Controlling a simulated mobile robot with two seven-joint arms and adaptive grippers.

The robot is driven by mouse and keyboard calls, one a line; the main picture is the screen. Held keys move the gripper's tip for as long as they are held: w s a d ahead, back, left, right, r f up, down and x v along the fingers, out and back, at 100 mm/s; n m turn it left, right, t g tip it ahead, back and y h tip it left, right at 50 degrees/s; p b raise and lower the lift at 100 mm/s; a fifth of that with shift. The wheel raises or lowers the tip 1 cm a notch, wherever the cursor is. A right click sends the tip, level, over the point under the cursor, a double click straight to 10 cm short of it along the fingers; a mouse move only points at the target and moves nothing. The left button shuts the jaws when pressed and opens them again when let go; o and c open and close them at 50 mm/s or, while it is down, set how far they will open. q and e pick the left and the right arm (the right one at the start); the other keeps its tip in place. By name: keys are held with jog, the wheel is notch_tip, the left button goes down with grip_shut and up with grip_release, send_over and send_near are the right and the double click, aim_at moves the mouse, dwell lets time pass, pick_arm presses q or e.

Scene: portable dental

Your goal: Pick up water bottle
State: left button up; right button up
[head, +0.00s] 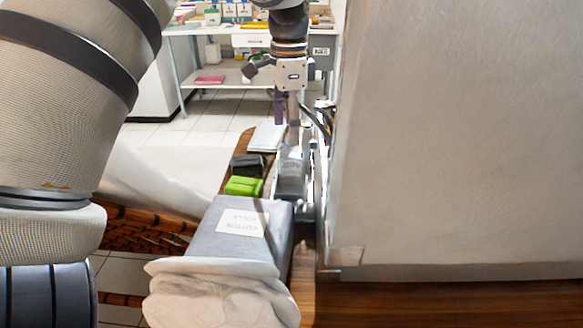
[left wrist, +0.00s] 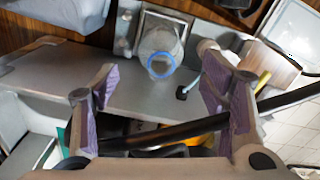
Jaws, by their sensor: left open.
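The water bottle (left wrist: 160,42) shows in the left wrist view as a translucent grey cylinder with a blue ring at its end, held against a grey metal panel. My left gripper (left wrist: 158,80) is open, with its purple-padded fingers to either side of and in front of the bottle, apart from it. Nothing is between the fingers but a black hose crossing below. In the head view my left gripper (head: 287,118) points down above the grey equipment beside the wall. I cannot make out the bottle clearly there. My right gripper is not in view.
A box labelled cotton rolls (head: 242,222), a green pack (head: 243,186) and a dark pack (head: 248,165) line the wooden surface near the gripper. A large pale wall or panel (head: 460,130) blocks the right. A shelf table (head: 225,70) stands behind. A black hose (left wrist: 180,132) crosses near the fingers.

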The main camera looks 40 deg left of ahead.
aim_at(290, 154)
pick_arm(q)
notch_tip(290, 154, down, 8)
jog(key=shift+w+r, duration=0.15)
jog(key=shift+r, duration=0.05)
jog(key=c, duration=1.1)
